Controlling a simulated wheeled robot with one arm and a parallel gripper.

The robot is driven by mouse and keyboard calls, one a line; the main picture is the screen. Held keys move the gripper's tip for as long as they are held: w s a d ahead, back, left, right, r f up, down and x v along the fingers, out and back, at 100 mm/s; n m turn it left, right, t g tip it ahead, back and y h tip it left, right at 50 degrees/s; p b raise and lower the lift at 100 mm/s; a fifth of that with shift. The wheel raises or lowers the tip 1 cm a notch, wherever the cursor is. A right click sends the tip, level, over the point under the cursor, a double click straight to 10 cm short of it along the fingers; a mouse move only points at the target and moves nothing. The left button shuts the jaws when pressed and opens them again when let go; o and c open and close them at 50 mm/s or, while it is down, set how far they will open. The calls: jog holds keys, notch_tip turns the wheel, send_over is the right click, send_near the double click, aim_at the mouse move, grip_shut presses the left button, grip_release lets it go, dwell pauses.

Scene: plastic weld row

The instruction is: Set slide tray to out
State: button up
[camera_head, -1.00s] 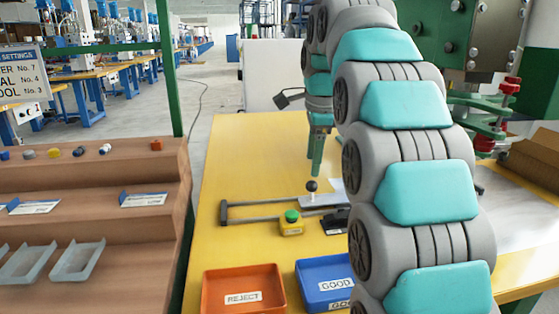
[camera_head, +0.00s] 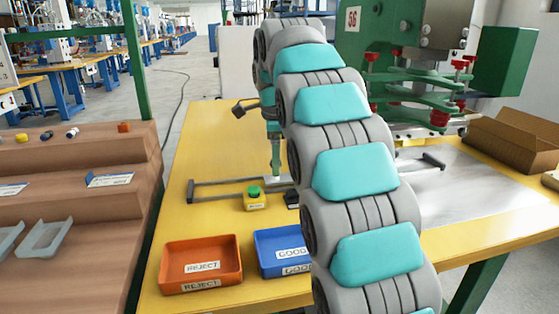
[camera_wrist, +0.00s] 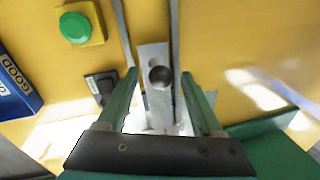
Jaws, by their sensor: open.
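The slide tray is a metal plate (camera_wrist: 153,58) with a round dark knob (camera_wrist: 160,77), set between two grey rails (camera_wrist: 174,25). In the head view the rail frame (camera_head: 222,183) lies across the yellow table, and my gripper hides the knob there. My gripper (camera_wrist: 159,74) is open, its two green fingers on either side of the knob with gaps showing. In the head view my gripper (camera_head: 275,172) points down at the rails. Whether the fingers are level with the knob is hard to tell.
A yellow box with a green button (camera_head: 254,197) stands in front of the rails. A blue GOOD bin (camera_head: 268,240) and an orange REJECT bin (camera_head: 202,252) sit at the table's front. The green machine (camera_head: 425,100) with red-knobbed clamps stands at right.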

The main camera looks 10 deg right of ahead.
jog(key=shift+c, duration=0.3)
grip_shut()
dwell(1.0)
